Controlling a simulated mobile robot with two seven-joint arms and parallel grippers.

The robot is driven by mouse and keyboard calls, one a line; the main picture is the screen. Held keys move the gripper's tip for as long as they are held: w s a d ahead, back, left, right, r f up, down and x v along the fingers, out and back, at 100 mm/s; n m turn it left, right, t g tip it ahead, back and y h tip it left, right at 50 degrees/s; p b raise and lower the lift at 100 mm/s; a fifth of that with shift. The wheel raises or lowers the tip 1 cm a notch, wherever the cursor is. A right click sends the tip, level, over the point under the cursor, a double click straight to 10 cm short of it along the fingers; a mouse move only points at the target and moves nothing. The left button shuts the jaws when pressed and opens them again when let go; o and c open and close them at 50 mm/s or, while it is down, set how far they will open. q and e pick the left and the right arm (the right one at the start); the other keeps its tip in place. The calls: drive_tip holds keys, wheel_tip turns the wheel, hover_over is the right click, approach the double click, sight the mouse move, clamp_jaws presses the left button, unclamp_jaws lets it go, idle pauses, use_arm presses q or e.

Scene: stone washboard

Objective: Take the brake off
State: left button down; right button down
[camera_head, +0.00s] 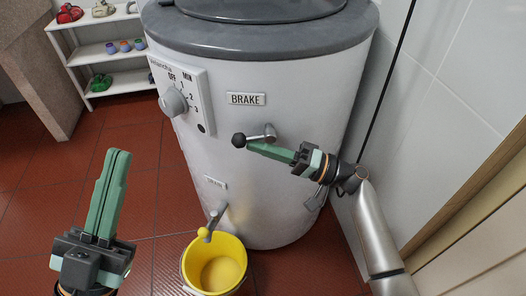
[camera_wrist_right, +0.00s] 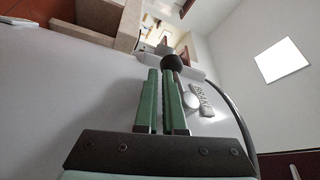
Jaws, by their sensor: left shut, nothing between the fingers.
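The brake lever is a short silver handle (camera_head: 262,136) with a black ball knob (camera_head: 239,140), mounted below the BRAKE label (camera_head: 246,99) on the washing machine's front. It points left. My right gripper (camera_head: 250,146) has its fingertips just below the handle, close to the knob. In the right wrist view, the black knob (camera_wrist_right: 172,62) shows just beyond the fingertips (camera_wrist_right: 161,72), and the silver handle runs right of the fingers. The fingers are close together with a narrow gap; contact with the lever is unclear. My left gripper (camera_head: 118,153) is shut and empty, over the floor at left.
A white shelf (camera_head: 98,55) is at back left. A tiled wall (camera_head: 465,90) bounds the right side.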

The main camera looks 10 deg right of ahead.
drive_tip(key=shift+s+a+f, duration=0.1)
drive_tip(key=shift+s+a, duration=0.05)
drive_tip(key=shift+a, duration=0.25)
idle(0.3)
drive_tip(key=v, duration=1.3)
drive_tip(key=shift+w+p, duration=0.2)
drive_tip(key=shift+p, duration=0.2)
